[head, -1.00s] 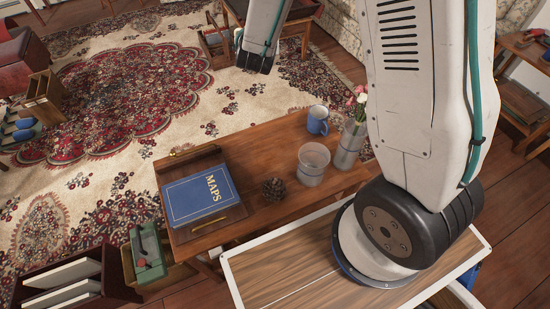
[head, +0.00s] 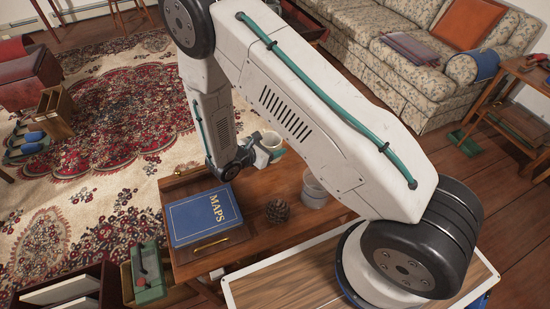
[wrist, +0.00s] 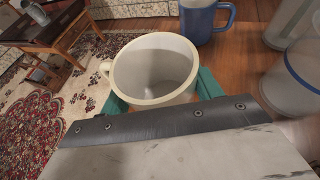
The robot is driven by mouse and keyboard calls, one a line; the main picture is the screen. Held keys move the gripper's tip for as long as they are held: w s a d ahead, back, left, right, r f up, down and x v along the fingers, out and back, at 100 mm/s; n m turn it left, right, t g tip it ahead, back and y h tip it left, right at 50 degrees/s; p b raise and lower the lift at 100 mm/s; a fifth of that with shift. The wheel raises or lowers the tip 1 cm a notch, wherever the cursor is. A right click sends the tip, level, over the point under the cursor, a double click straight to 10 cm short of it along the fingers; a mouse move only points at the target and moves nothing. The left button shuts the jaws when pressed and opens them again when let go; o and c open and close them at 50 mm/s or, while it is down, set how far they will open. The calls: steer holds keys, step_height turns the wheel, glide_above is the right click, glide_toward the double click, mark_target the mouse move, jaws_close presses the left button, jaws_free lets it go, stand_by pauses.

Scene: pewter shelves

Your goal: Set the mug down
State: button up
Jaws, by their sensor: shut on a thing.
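A cream mug (wrist: 155,72) is held upright in my gripper (wrist: 163,94), with one teal finger on each side of it. Its open rim faces up, it looks empty, and its handle points left in the wrist view. In the head view the mug (head: 270,142) shows near the back edge of the wooden table (head: 262,238), partly hidden by my wrist. I cannot tell how far its base is from the tabletop.
A blue mug (wrist: 205,18) stands just beyond the held mug. A clear glass (head: 314,188) stands right of it and a pinecone (head: 277,210) nearer. My arm hides the table's right part.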

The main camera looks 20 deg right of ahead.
steer(key=shift+f, duration=2.3)
steer(key=shift+f, duration=0.15)
steer(key=o, duration=1.2)
steer(key=shift+s+a+r, duration=0.1)
steer(key=shift+a+r, duration=0.2)
steer(key=v, duration=1.1)
